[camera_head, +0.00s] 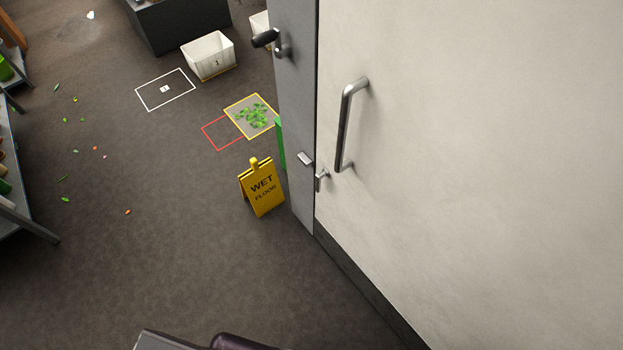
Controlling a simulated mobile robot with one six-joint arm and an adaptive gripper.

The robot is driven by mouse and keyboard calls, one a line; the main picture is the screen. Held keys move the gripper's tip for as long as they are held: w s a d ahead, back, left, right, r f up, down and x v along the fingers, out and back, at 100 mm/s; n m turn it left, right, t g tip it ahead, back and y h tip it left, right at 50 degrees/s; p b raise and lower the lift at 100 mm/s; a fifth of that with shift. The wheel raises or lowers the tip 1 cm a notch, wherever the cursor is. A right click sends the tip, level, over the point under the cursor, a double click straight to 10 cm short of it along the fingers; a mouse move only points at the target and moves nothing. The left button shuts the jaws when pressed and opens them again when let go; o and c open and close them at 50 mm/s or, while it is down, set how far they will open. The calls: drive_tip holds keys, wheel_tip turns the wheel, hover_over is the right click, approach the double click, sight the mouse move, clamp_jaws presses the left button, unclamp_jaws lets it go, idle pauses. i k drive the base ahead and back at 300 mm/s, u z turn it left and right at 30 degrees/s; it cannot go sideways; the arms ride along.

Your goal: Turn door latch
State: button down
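A large white door or wall panel (480,150) fills the right half of the view. A grey metal pull handle (346,125) stands upright on it near its left edge. A grey upright strip (297,90) runs along that edge. A small metal latch piece (305,159) sits low on the strip, with a second small metal piece (321,180) beside it on the white panel. A lever handle with a dark grip (266,38) sticks out left from the strip's upper part. I cannot tell which of these turns. My gripper is not in view.
A yellow wet floor sign (262,187) stands left of the strip, before a green upright thing (281,145). Green leaves lie on a yellow-edged mat (235,108). A white bin (209,56) stands behind. Shelving (20,190) lines the left. The carpet between is mostly free.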

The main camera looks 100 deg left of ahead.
sight(325, 173)
drive_tip(key=z, duration=0.2)
drive_tip(key=k, duration=0.45)
drive_tip(key=u, duration=3.05)
drive_tip(key=k, duration=0.2)
drive_tip(key=u, duration=1.45)
